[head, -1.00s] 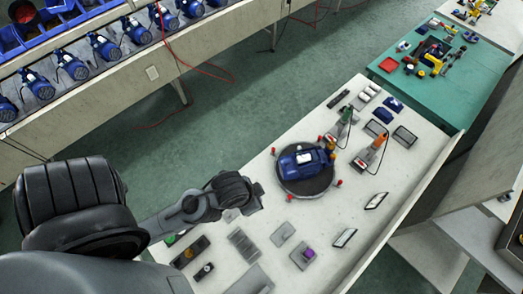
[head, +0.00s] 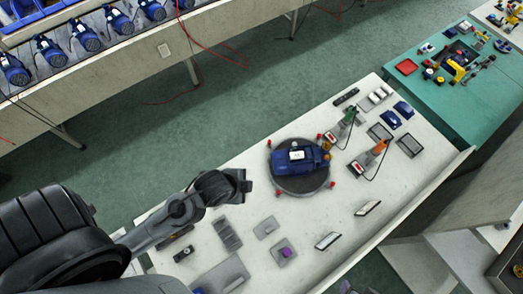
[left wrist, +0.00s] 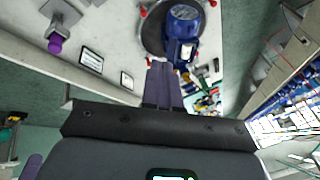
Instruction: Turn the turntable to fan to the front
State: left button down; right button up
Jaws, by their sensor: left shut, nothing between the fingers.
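The turntable (head: 298,186) is a dark round disc with red knobs around its edge, standing on the pale bench. A blue pump motor (head: 297,155) lies on it, with a yellow-orange fitting at its right end in the head view. My right gripper is not in view.
Grey plates, a purple part (head: 286,252) and small framed panels (head: 328,241) lie on the bench. A green-handled tool (head: 348,117) and an orange-handled tool (head: 378,148) stand right of the turntable. A green table (head: 440,105) is at upper right.

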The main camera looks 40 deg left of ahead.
pick_arm(q)
jog(key=w+d+f+m+t+b, duration=0.1)
jog(key=w+f+m+b, duration=0.3)
jog(key=f+m, duration=0.5)
jog(key=m+t+y+b, duration=0.1)
jog(key=m+t+b, duration=0.2)
jog(key=m+b, duration=1.55)
send_near(264, 153)
jog(key=w+f+n+b, duration=0.3)
jog(key=b, duration=0.1)
jog(key=shift+d, duration=0.1)
jog(key=w, duration=0.3)
jog(key=shift+w, duration=0.6)
jog(key=shift+a, duration=0.2)
